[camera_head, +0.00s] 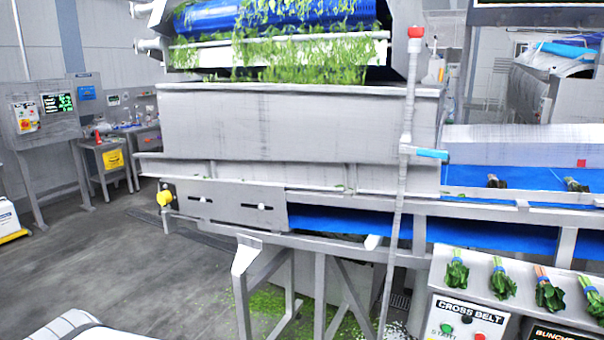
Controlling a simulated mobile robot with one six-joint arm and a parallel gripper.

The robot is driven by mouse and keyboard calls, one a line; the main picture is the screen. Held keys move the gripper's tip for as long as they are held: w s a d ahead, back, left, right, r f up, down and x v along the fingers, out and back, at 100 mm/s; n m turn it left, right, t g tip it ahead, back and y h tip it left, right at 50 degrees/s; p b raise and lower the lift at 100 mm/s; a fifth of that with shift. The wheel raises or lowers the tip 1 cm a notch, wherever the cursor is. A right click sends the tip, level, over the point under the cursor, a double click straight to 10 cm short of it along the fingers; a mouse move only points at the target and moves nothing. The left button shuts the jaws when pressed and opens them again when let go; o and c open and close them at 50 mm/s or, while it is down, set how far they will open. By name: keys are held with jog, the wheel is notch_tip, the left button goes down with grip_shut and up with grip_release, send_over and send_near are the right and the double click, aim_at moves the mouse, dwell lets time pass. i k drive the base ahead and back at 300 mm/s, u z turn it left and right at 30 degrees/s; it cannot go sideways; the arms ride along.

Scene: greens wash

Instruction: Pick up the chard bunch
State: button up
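Several leafy green bunches lie in a row on a metal ledge (477,262) at the lower right. One bunch (549,293) has orange-red stems pointing up the picture and dark leaves below, and looks most like chard. The bunches beside it, at left (501,281), far left (457,273) and right (594,300), have paler or green stems; the right one is cut by the picture edge. My gripper is not in view.
A large metal washer (300,125) with greens spilling above fills the middle. An upright pipe with a blue handle (430,153) stands in front. Open floor (110,265) lies left.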

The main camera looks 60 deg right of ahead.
aim_at(495, 182)
jog(key=z, duration=3.5)
jog(key=i, duration=0.95)
jog(key=u, duration=0.1)
